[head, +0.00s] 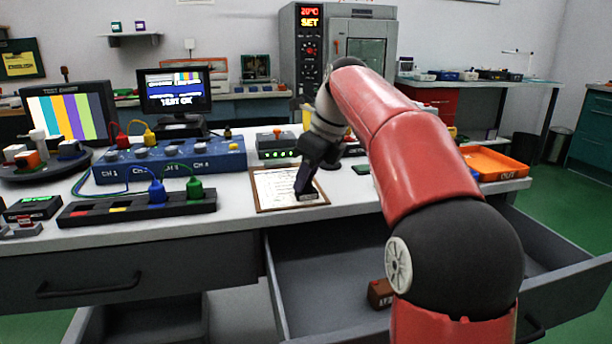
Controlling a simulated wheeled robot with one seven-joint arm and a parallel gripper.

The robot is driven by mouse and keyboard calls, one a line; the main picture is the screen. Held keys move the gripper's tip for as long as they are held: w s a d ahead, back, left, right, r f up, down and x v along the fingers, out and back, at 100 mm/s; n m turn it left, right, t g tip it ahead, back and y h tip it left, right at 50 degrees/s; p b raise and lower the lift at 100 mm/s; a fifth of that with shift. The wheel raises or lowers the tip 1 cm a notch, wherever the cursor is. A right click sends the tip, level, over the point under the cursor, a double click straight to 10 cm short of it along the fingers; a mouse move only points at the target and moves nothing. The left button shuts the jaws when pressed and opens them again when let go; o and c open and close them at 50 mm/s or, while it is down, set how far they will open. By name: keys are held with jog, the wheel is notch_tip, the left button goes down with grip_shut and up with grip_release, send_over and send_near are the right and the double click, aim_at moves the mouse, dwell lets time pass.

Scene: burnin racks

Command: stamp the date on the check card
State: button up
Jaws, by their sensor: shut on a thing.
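The check card (273,187) is a white sheet with faint lines on a brown-edged board, lying on the bench in the middle of the head view. My gripper (307,172) points down over the card's right side. It is shut on a dark stamp (307,196) with a paler grey lower block. The stamp is slightly tilted, at the card's lower right part. I cannot tell whether its underside touches the card. The fingertips are small and dark against it, and the card under the stamp is hidden.
A blue channel box (170,160) with cables and a dark socket strip (135,208) stand left of the card. A grey box with green lights (277,147) stands behind it. An orange tray (492,163) is at right. An open drawer (325,270) juts out below, holding a brown block (380,293).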

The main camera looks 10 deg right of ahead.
notch_tip(320, 180, up, 2)
jog(key=p, duration=0.2)
jog(key=shift+r+p, duration=0.25)
jog(key=shift+p, duration=0.05)
jog(key=shift+r, duration=2.2)
jog(key=shift+s, duration=0.1)
